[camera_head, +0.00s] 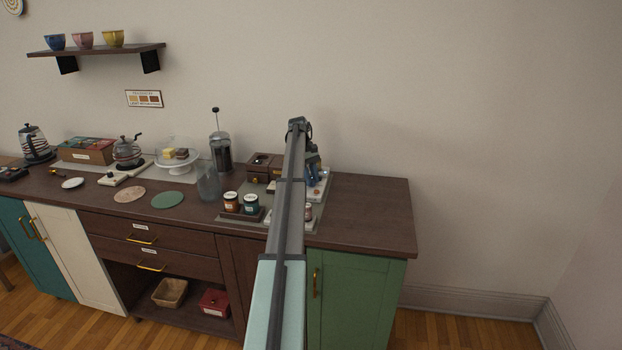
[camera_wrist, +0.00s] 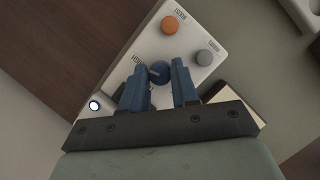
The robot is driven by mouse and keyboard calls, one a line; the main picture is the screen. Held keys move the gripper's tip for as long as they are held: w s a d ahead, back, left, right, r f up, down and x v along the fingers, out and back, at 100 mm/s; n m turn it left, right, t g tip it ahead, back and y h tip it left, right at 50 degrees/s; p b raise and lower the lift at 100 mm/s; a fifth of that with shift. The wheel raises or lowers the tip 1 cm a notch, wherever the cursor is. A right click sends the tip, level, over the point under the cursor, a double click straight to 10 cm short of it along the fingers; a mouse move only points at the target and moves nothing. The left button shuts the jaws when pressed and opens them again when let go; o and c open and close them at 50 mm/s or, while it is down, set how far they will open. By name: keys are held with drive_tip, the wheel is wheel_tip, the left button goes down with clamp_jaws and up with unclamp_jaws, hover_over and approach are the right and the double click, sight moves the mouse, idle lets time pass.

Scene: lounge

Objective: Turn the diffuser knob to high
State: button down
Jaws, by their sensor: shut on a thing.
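The white diffuser panel (camera_wrist: 190,52) shows in the wrist view, tilted in the picture, with small dark labels too blurred to read surely. A dark blue knob (camera_wrist: 159,69) sits between the two blue fingers of my gripper (camera_wrist: 160,80), which is shut on it. An orange knob (camera_wrist: 170,25) and a grey knob (camera_wrist: 204,58) stand farther along the panel. A small lit round spot (camera_wrist: 95,105) is at its lower left. In the head view, my gripper (camera_head: 312,172) is over the white unit (camera_head: 320,190); my arm hides much of it, and the knobs cannot be made out.
A French press (camera_head: 221,155), glass vase (camera_head: 208,186) and cake stand (camera_head: 176,165) are farther left. The counter's right end (camera_head: 375,215) is bare.

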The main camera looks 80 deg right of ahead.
drive_tip(key=c, duration=0.8)
unclamp_jaws()
drive_tip(key=shift+c, duration=0.2)
